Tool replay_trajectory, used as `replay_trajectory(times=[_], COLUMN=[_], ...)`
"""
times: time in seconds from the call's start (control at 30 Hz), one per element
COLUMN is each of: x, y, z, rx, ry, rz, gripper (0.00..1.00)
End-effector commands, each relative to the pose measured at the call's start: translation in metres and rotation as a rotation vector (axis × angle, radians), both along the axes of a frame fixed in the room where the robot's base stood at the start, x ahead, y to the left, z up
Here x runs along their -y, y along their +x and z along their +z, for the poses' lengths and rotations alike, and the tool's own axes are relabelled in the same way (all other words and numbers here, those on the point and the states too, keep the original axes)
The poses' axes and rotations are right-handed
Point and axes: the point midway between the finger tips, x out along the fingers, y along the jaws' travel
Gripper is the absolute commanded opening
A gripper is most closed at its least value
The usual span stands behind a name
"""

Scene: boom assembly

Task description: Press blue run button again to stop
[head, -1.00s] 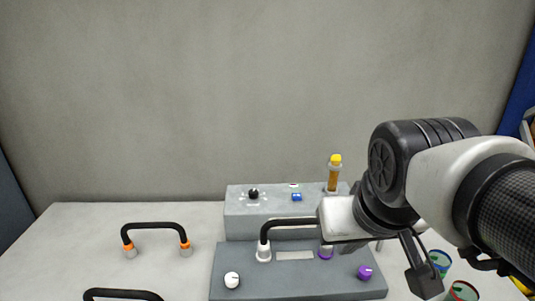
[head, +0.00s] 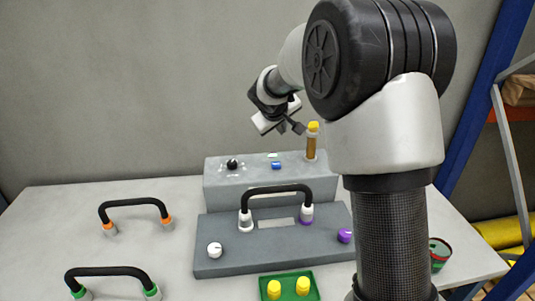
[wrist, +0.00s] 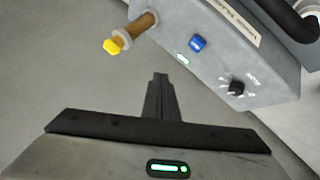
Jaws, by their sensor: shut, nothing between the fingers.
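A small lit green indicator (wrist: 183,59) is beside the button. My gripper (head: 299,128) is shut and empty, held above the box and apart from the button. In the wrist view its closed fingers (wrist: 160,77) point toward the box side.
A yellow-capped brown post (head: 311,142) stands at the box's right end, close to my gripper. A black knob (head: 232,163) is at its left. A black handle (head: 276,189) on a grey base stands in front. Two handles lie left; a green tray (head: 290,292) is at front.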

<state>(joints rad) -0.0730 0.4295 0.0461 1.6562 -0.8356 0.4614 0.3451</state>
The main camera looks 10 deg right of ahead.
Motion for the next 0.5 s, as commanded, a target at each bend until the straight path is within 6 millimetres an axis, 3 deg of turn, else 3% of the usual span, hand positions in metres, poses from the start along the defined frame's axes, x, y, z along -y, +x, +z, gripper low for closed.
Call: replay_trajectory(times=[0.03, 0.2, 0.5], x=[-0.003, -0.010, -0.010], y=[0.010, 0.027, 0.029], z=[-0.010, -0.024, -0.026], rx=[0.000, 0.007, 0.009], ry=[-0.007, -0.018, -0.021], rz=[0.013, 0.042, 0.045], gripper=[0.00, 0.00, 0.00])
